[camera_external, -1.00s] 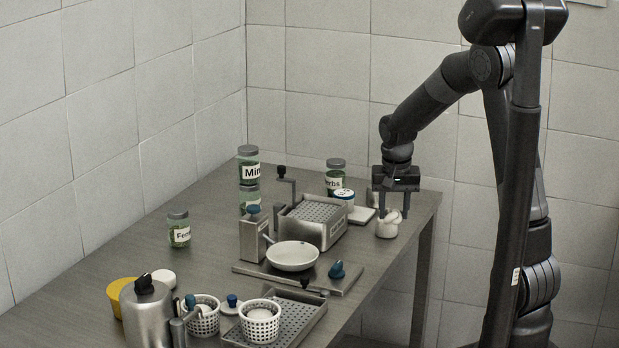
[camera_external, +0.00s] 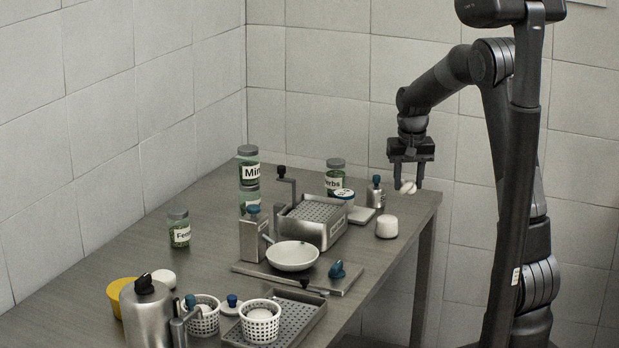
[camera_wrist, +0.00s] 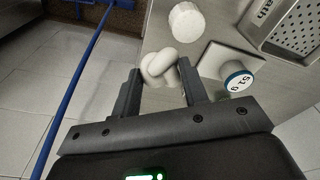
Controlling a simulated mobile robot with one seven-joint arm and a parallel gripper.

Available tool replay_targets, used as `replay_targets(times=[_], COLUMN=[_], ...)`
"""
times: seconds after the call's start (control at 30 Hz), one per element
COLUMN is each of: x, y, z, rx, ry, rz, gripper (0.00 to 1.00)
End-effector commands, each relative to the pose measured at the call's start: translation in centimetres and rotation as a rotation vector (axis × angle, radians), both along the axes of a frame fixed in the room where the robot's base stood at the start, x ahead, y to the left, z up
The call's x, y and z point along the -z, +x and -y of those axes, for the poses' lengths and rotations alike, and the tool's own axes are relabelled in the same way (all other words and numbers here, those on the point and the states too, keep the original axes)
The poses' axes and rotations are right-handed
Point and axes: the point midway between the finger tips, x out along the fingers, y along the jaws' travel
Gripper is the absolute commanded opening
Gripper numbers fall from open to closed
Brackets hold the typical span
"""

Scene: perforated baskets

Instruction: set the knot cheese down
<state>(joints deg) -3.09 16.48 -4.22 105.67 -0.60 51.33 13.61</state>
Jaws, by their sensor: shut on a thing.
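The knot cheese (camera_external: 408,187) is a small white knotted piece. My gripper (camera_external: 405,185) is shut on it and holds it up in the air near the table's back right corner. In the wrist view the knot cheese (camera_wrist: 159,66) sits between the two dark fingertips of my gripper (camera_wrist: 160,74), and the table's edge passes behind it. A plain white cylinder-shaped piece (camera_external: 387,227) stands on the table below and to the left of my gripper, apart from the knot cheese. It also shows in the wrist view (camera_wrist: 187,21).
A scale (camera_external: 361,214) with a blue-rimmed dial and a small metal bottle (camera_external: 376,192) stand near the white cylinder. A perforated metal box (camera_external: 312,222), a white bowl (camera_external: 293,256) and perforated white baskets (camera_external: 260,321) stand farther left and forward. Bare tabletop (camera_external: 412,210) shows right of the cylinder.

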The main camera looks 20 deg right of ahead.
Motion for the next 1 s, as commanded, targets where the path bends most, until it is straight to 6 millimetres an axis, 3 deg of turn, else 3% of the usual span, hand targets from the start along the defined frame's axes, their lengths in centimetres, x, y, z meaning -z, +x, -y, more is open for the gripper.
replay_targets(times=[0.03,0.2,0.4,0.6,1.0], x=[0.4,1.5,2.8,3.4,3.5], y=[1.8,6.8,10.8,12.5,12.6], z=[-0.1,-0.5,-0.8,-1.0,-1.0], rx=[-0.026,-0.12,-0.205,-0.243,-0.248], ry=[-0.001,0.0,0.001,0.003,0.002], rz=[-0.001,0.0,0.001,0.003,0.003], gripper=[0.18,0.18,0.18,0.18,0.18])
